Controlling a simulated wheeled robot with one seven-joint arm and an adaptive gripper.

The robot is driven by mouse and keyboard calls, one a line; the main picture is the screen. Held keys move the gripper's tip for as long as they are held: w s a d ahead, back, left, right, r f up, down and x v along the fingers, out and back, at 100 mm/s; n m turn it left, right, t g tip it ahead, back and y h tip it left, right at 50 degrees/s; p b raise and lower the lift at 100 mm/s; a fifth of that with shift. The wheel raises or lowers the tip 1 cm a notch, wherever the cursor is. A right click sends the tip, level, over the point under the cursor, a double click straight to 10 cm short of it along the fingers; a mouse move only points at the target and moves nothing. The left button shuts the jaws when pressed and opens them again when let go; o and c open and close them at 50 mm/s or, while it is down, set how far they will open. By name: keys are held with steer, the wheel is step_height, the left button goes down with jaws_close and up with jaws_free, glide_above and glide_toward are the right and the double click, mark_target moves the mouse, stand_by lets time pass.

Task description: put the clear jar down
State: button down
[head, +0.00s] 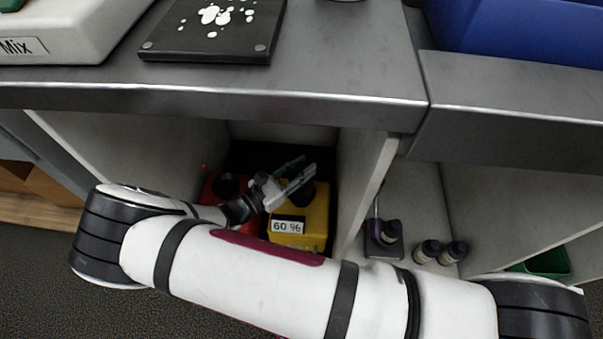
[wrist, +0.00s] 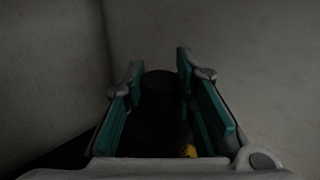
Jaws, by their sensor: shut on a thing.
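My gripper (head: 306,167) is inside a compartment under the counter, above a yellow container (head: 314,220) labelled "60 %". In the wrist view its two green-padded fingers (wrist: 160,72) stand apart with a dark, rounded shape between them. In the head view the jar cannot be made out between the fingers. I cannot tell whether its base touches anything.
A red container (head: 212,187) stands left of the yellow one. Pale panels (head: 368,180) bound the compartment closely. Small dark-capped bottles (head: 428,251) stand in the bay to the right. The counter edge (head: 220,100) is overhead, with a black plate (head: 215,45) on top.

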steer(key=shift+f, duration=0.85)
steer(key=shift+f+b, duration=0.2)
steer(key=shift+b, duration=0.15)
steer(key=c, duration=1.3)
jaws_free()
